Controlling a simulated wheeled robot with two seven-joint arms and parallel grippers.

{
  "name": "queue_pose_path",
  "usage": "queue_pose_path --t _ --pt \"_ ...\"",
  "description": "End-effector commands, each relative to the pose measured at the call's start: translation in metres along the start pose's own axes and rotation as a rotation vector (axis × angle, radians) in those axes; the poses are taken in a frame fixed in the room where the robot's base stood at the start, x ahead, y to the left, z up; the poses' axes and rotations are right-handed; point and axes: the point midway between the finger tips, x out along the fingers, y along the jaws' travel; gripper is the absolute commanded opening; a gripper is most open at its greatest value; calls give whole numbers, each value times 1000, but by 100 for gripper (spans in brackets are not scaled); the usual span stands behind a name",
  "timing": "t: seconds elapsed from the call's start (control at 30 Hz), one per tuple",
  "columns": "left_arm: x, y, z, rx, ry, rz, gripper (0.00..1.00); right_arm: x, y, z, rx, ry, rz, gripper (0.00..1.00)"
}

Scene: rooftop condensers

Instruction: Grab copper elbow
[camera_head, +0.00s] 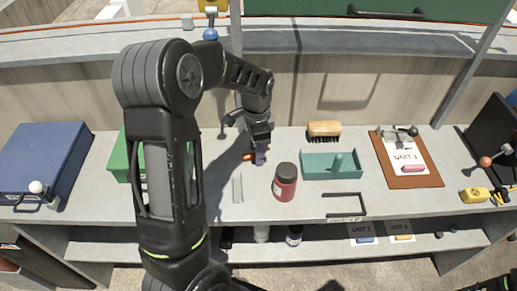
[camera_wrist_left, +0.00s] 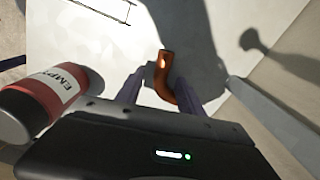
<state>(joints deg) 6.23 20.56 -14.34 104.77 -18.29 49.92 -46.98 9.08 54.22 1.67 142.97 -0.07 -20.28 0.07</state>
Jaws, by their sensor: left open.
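The copper elbow (camera_wrist_left: 166,72) is a small, bent, orange-brown pipe piece on the pale worktop. In the head view the copper elbow (camera_head: 247,157) is a small orange bit at the left side of my left gripper (camera_head: 260,156), mostly hidden by it. In the left wrist view my left gripper (camera_wrist_left: 160,92) is open, with one purple finger on each side of the elbow. The elbow's lower end lies between the fingers and its upper end reaches past them. I cannot tell whether a finger touches it. My right gripper is not in view.
A red jar (camera_head: 285,182) labelled EMPTY in the left wrist view (camera_wrist_left: 45,98) stands close right of the gripper. A teal tray (camera_head: 318,173), brush (camera_head: 324,130) and clipboard (camera_head: 405,176) lie farther right. A grey strip (camera_head: 238,188) lies in front. A wall backs the bench.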

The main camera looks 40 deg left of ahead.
Motion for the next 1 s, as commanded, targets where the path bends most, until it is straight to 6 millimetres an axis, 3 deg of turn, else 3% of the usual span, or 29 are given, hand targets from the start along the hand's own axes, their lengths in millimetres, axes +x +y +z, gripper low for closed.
queue_pose_path --t 0.63,1.0 --pt "3 0 0 -1 1 0 45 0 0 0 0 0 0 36" --pt "3 0 0 -1 1 0 15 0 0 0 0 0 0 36"
